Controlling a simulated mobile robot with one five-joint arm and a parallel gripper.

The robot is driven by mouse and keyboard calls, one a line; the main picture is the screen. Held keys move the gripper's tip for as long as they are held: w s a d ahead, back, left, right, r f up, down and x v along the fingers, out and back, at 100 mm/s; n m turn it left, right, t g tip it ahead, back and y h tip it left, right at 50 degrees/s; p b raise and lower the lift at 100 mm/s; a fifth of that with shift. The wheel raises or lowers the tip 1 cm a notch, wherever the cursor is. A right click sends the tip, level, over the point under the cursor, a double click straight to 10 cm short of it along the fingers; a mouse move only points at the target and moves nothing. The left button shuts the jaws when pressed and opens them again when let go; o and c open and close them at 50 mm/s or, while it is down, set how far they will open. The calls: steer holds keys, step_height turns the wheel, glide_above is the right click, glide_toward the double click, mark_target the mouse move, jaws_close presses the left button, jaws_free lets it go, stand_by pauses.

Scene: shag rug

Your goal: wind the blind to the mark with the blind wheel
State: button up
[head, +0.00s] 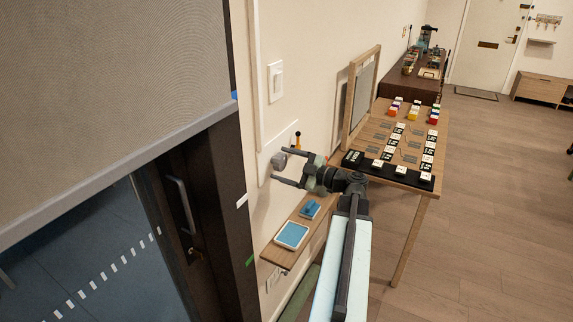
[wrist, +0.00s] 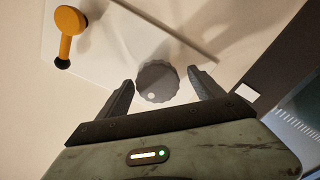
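The blind wheel, a grey ridged knob (head: 279,161), sits on a pale wall plate beside the door frame. In the wrist view the wheel (wrist: 157,78) shows a white dot near its lower rim. My gripper (head: 277,166) is open; in the wrist view its fingertips (wrist: 161,78) stand either side of the wheel, with gaps showing. I cannot tell how deep they reach. The grey blind (head: 110,70) hangs at the left, its bottom bar (head: 120,170) sloping across the picture. On the dark frame are a blue mark (head: 234,95), a white mark (head: 242,200) and a green mark (head: 249,261).
A light switch (head: 275,81) is above. A small wooden shelf (head: 272,254) with blue items is below. A wooden table (head: 421,186) with several small blocks stands right; floor beyond is clear.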

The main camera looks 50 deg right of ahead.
steer(key=v, duration=0.8)
steer(key=shift+w+f, duration=0.1)
steer(key=shift+f, duration=0.05)
